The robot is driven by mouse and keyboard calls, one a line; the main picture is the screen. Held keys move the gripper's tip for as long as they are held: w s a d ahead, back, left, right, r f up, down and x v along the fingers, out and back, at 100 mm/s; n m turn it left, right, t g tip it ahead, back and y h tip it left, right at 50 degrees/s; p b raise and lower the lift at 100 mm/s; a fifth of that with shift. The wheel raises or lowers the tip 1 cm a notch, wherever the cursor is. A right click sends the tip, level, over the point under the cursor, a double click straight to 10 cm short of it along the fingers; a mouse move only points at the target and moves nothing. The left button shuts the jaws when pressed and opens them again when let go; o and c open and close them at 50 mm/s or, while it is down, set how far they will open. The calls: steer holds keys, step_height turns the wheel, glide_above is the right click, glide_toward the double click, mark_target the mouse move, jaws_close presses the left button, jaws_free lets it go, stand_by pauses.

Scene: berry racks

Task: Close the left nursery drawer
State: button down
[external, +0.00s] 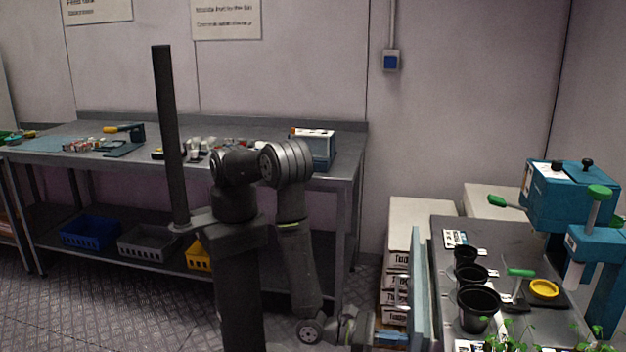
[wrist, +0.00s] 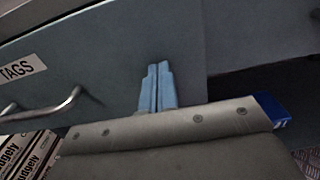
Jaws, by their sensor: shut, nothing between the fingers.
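A grey-blue drawer front with a "TAGS" label (wrist: 22,70) and a metal bar handle (wrist: 45,113) fills much of the wrist view. In the external view, a pale blue upright panel (external: 419,290) stands along the left side of the dark-topped bench (external: 447,285); how far it stands out is hard to tell. My gripper (wrist: 158,76) is shut and empty, its light blue fingers side by side against the drawer front, right of the handle. Whether they touch it is unclear. In the external view, my gripper (external: 393,341) is low, left of the panel, partly cut off by the frame edge.
Stacked labelled boxes (external: 395,285) stand beside the panel, close to my gripper; they also show at lower left in the wrist view (wrist: 22,155). Black pots (external: 478,308), a yellow ring (external: 543,289) and a teal machine (external: 570,197) are on the bench. A metal workbench (external: 90,150) stands behind.

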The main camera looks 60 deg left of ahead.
mark_target(425, 342)
steer(key=x, duration=0.6)
steer(key=shift+f, duration=0.1)
steer(key=shift+w+d, duration=0.4)
steer(key=shift+w, duration=0.05)
steer(key=shift+w+r, duration=0.1)
steer(key=shift+r, duration=0.1)
steer(key=shift+s+a+f, duration=0.1)
steer(key=shift+s+a, duration=0.1)
steer(key=shift+s, duration=0.15)
steer(key=v, duration=1.4)
steer(key=shift+w, duration=0.1)
steer(key=x, duration=1.3)
steer(key=shift+d, duration=0.15)
